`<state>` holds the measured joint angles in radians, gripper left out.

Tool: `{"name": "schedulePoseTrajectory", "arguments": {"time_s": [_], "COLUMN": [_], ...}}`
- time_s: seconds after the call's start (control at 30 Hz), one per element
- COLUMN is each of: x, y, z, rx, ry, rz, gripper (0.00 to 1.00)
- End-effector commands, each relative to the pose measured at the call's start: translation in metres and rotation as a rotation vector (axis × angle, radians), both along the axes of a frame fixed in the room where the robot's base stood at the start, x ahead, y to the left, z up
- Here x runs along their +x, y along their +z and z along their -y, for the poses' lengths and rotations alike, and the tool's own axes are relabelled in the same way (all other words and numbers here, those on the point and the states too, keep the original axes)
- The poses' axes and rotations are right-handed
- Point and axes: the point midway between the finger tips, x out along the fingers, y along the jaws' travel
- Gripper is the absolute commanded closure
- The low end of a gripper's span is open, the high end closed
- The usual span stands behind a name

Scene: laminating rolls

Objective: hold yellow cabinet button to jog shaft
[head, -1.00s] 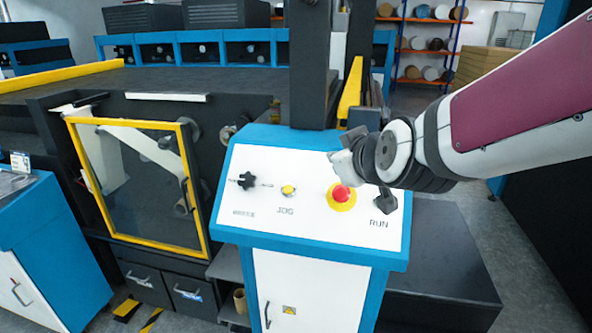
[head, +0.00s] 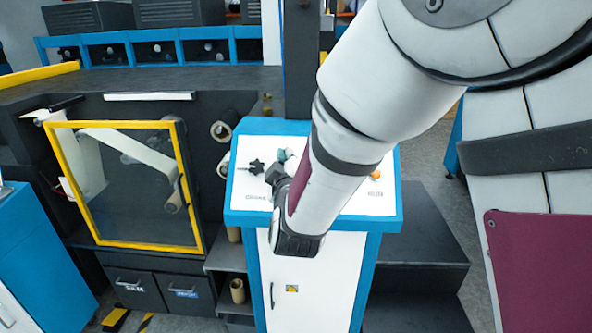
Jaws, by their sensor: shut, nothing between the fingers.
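The white control panel (head: 245,195) with blue edges tops the cabinet in the middle of the head view. The yellow JOG button on it is hidden now behind my wrist and gripper. My gripper (head: 281,162) is small and partly hidden by my own wrist. It is shut and empty, over the left half of the panel, just right of the black star knob (head: 255,166). I cannot tell whether it touches the button. The red stop button is hidden behind my arm.
An orange button (head: 375,174) shows at the panel's right, above the RUN label. A yellow-framed clear guard (head: 128,240) stands left of the cabinet, with rolls behind it. A dark step (head: 425,255) lies to the right. My arm fills the upper right.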

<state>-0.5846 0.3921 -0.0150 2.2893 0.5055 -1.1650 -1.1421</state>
Motion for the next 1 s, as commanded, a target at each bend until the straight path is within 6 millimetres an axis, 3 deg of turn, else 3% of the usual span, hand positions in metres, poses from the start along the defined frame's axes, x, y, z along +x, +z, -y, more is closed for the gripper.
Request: {"name": "schedulePoseTrajectory", "arguments": {"time_s": [0.37, 1.0], "x": [0.006, 0.057], "y": [-0.006, -0.057], "z": [0.0, 0.002], "rx": [0.002, 0.002], "ry": [0.001, 0.0], "rz": [-0.001, -0.002], "gripper": [1.0, 1.0]}}
